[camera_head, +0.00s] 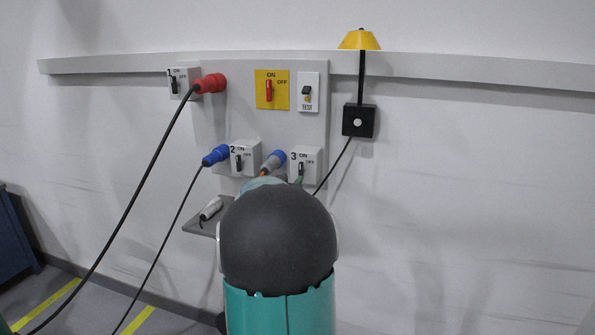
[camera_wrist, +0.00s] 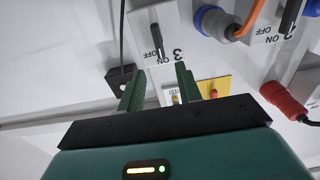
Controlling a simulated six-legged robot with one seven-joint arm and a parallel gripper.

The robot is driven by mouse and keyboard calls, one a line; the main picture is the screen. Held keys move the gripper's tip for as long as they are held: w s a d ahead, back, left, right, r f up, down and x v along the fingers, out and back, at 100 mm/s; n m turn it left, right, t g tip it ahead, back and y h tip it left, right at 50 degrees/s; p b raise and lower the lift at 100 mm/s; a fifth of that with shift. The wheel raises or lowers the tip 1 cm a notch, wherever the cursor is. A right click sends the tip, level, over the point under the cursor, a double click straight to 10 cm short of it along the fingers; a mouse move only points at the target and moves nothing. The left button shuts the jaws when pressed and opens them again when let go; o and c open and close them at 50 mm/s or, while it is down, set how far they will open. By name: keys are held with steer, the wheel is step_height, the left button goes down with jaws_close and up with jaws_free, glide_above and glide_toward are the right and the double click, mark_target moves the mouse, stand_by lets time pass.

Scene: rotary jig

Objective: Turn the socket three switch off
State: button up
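The socket three box (camera_head: 312,158) is a white box marked 3, ON and OFF, low on the right of the wall panel. Its black lever switch (camera_head: 300,168) stands about upright below the ON mark. In the wrist view, which is upside down, the box (camera_wrist: 140,25) and its lever (camera_wrist: 157,40) show just beyond my fingertips. My gripper (camera_wrist: 159,70) is open, with two green fingers apart and nothing between them. The lever lies roughly in line with the gap, and I see no contact. In the head view my arm hides most of the gripper.
A grey-blue plug (camera_head: 275,160) with an orange cable sits left of socket three. Socket two (camera_head: 246,160), socket one (camera_head: 180,82), a yellow ON/OFF plate (camera_head: 272,90) and a TEST switch (camera_head: 308,92) share the panel. A black box (camera_head: 358,120) with a yellow-topped lamp is right.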

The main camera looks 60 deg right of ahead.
mark_target(300, 168)
steer(key=d, duration=0.5)
steer(key=w+d, duration=0.1)
steer(key=d, duration=0.2)
steer(key=shift+w+d, duration=0.1)
steer(key=shift+c, duration=0.4)
jaws_close()
